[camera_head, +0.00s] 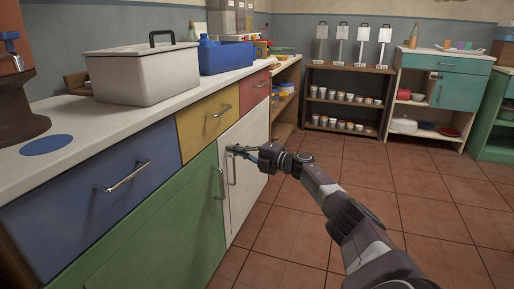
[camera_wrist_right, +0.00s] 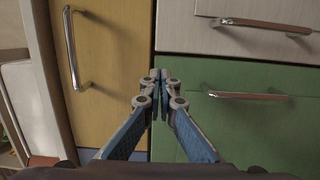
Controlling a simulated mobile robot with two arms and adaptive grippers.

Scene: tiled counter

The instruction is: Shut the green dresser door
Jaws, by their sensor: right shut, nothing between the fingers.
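The green door (camera_head: 165,235) is at the lower front of the counter cabinet, with an upright metal handle (camera_head: 221,184) near its right edge. It looks flush or nearly flush with the front; I cannot tell whether a small gap is left. It also shows in the turned right wrist view (camera_wrist_right: 240,125), at lower right. My right gripper (camera_head: 229,149) is shut and empty. Its tips are close in front of the cabinet, near where the green door, white door and yellow drawer meet. I cannot tell whether they touch. My left gripper is out of view.
The white door (camera_head: 245,180) is right of the green one. Blue (camera_head: 85,205), yellow (camera_head: 207,122) and red (camera_head: 254,90) drawers are above. A white bin (camera_head: 140,78) and blue box (camera_head: 226,60) stand on the counter. The tiled floor (camera_head: 390,185) to the right is free.

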